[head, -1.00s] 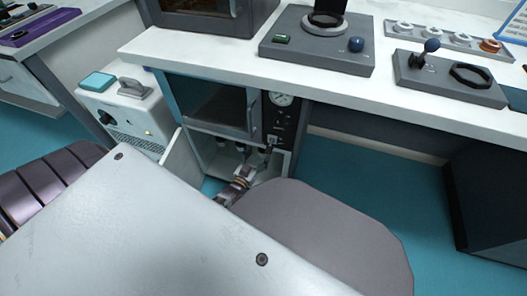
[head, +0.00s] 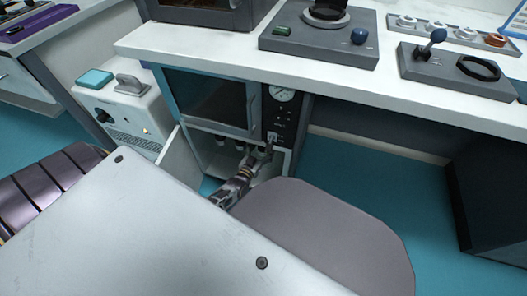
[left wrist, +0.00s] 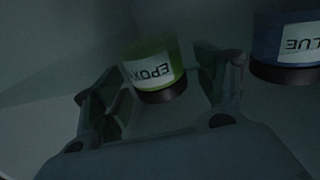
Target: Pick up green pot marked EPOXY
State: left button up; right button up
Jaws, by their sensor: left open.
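The green pot (left wrist: 150,50) has a white label reading EPOXY, upside down in the left wrist view, and a black lower end. It sits between the two spread fingers of my left gripper (left wrist: 160,95), which is open. I cannot tell whether either finger touches it. In the head view my left gripper (head: 262,152) reaches into the low open cabinet (head: 215,160) under the bench. Several small dark-ended pots show at its top there, and I cannot tell which is the green one. My right gripper is not in view.
A blue pot (left wrist: 288,70) labelled GLUE, partly cut off, stands close to the right of the green pot in the left wrist view. The cabinet door (head: 178,165) is open on the left. A panel with a gauge (head: 284,94) borders the cabinet's right. The white bench top (head: 210,50) is above.

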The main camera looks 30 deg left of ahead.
pick_arm(q)
jog(key=shift+w, duration=0.55)
jog(key=c, duration=1.1)
